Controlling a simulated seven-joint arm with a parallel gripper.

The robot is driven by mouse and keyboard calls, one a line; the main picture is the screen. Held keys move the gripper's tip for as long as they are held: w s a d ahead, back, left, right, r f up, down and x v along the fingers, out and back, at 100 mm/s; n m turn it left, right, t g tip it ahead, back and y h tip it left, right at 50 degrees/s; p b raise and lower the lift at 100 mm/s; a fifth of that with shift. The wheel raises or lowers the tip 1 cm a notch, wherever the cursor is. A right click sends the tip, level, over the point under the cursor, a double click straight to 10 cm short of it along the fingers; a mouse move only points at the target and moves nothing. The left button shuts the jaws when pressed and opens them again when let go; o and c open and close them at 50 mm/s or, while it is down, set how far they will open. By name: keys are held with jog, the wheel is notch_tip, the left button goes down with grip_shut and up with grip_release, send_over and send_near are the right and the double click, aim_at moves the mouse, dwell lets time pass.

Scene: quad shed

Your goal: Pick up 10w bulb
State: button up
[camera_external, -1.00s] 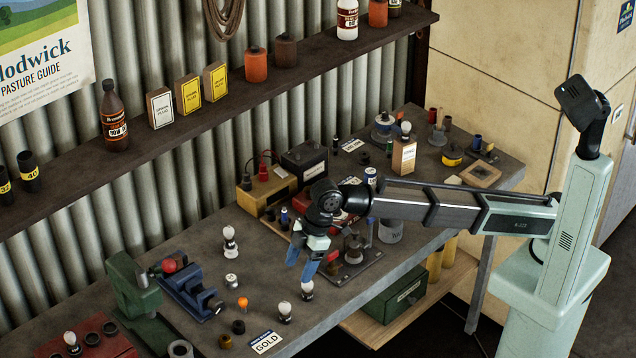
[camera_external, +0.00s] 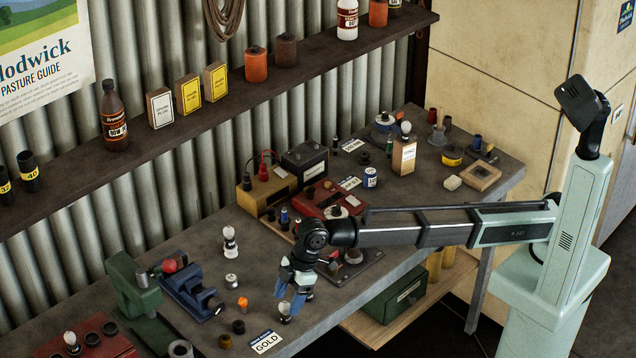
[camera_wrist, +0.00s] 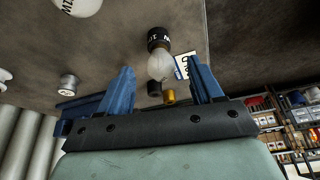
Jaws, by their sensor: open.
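My gripper (camera_external: 289,297) is open above the near edge of the bench, its two blue fingers pointing down. A clear bulb in a dark socket (camera_external: 285,313) stands just below the fingers, partly covered by them. In the wrist view, a glass bulb (camera_wrist: 160,64) with a black lettered base (camera_wrist: 158,38) shows between the open fingers (camera_wrist: 160,80); contact cannot be told. A second bulb (camera_wrist: 78,4) is cut off at the wrist view's upper left. Another bulb (camera_external: 229,233) stands farther back. I cannot read which bulb is 10w.
A small orange bulb (camera_external: 243,302), dark cups and the GOLD card (camera_external: 266,342) lie left of the gripper. A blue vise (camera_external: 190,290) and green tool (camera_external: 134,285) stand farther left. A metal plate with parts (camera_external: 352,268) lies to the right. The bench's near edge is close.

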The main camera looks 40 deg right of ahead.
aim_at(285, 305)
jog(key=shift+x, duration=1.6)
jog(key=shift+c, duration=0.3)
jog(key=c, duration=1.1)
